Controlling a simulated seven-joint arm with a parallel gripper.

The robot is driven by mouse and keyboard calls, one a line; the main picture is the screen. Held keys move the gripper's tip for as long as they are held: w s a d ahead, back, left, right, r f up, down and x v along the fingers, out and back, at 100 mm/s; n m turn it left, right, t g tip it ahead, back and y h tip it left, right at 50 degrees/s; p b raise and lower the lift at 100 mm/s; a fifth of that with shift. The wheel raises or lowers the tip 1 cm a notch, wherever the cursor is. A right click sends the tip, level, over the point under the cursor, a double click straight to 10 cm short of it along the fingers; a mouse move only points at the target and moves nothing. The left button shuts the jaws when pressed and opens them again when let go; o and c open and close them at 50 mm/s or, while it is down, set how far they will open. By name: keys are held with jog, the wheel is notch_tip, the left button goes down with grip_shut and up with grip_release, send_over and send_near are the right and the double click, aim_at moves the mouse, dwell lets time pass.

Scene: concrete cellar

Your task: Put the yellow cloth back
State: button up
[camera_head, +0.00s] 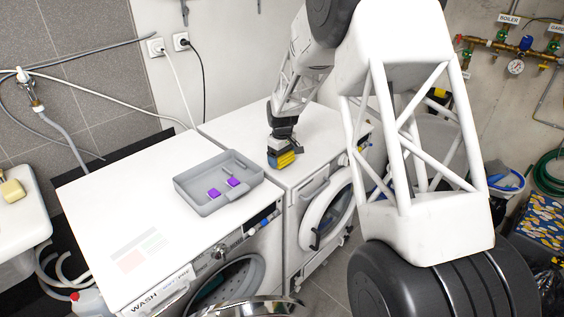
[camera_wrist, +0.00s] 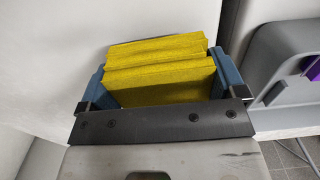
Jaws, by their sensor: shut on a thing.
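The yellow cloth (camera_wrist: 158,72) is a folded stack of layers between the two blue fingers of my gripper (camera_wrist: 158,85) in the wrist view. My gripper is shut on it, with a finger against each side. In the head view my gripper (camera_head: 284,160) points down at the front part of the right white machine's top, and the yellow cloth (camera_head: 286,159) shows at its tip. I cannot tell whether the cloth touches the top. A grey tray (camera_head: 205,207) with purple pieces in it stands on the left machine, to the left of my gripper; it also shows in the wrist view (camera_wrist: 262,62).
The right machine's top (camera_head: 235,125) is clear behind my gripper. A sink with a yellowish sponge (camera_head: 12,191) is at the far left. Cables and a hose run along the wall.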

jog(key=shift+f, duration=1.1)
jog(key=shift+f, duration=0.1)
jog(key=o, duration=0.6)
notch_tip(320, 180, up, 12)
jog(key=shift+r, duration=0.15)
dwell(0.6)
